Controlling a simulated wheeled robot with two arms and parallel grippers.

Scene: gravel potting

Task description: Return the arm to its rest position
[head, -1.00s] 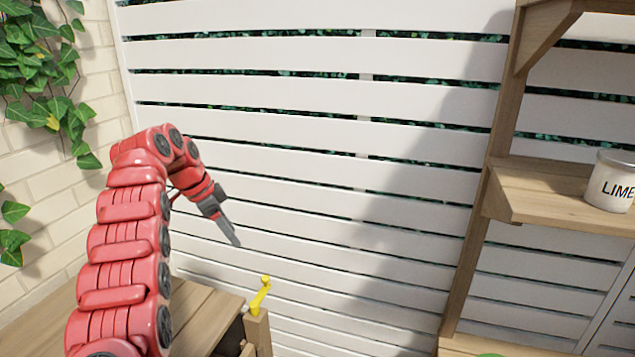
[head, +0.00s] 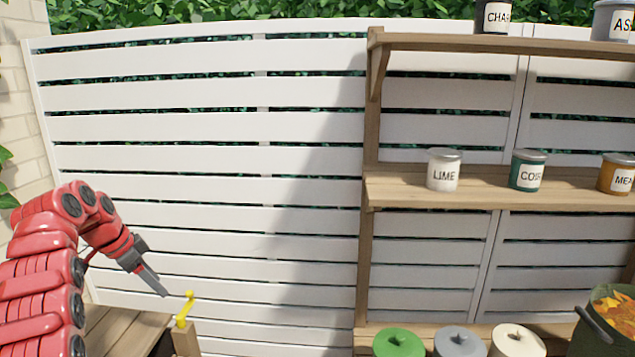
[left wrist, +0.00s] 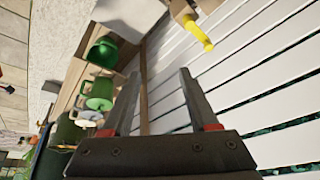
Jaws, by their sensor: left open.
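My left arm is red and comes in from the left in the head view. My left gripper (head: 152,281) is at its end, pointing down and to the right in front of the white slatted fence. In the left wrist view the two dark fingers of the left gripper (left wrist: 157,98) stand apart with nothing between them. A yellow crank handle (head: 186,307) on a wooden post is just right of and below the fingertips in the head view. It also shows in the left wrist view (left wrist: 199,34), beyond the fingertips. My right gripper is not in view.
A wooden shelf (head: 400,193) at the right holds a LIME tin (head: 444,170), a green tin (head: 527,170) and a brown tin (head: 617,174). Green (head: 398,343), grey and cream round-topped things stand below, beside a dark bucket of leaves (head: 600,325). A wooden table (head: 120,328) is lower left.

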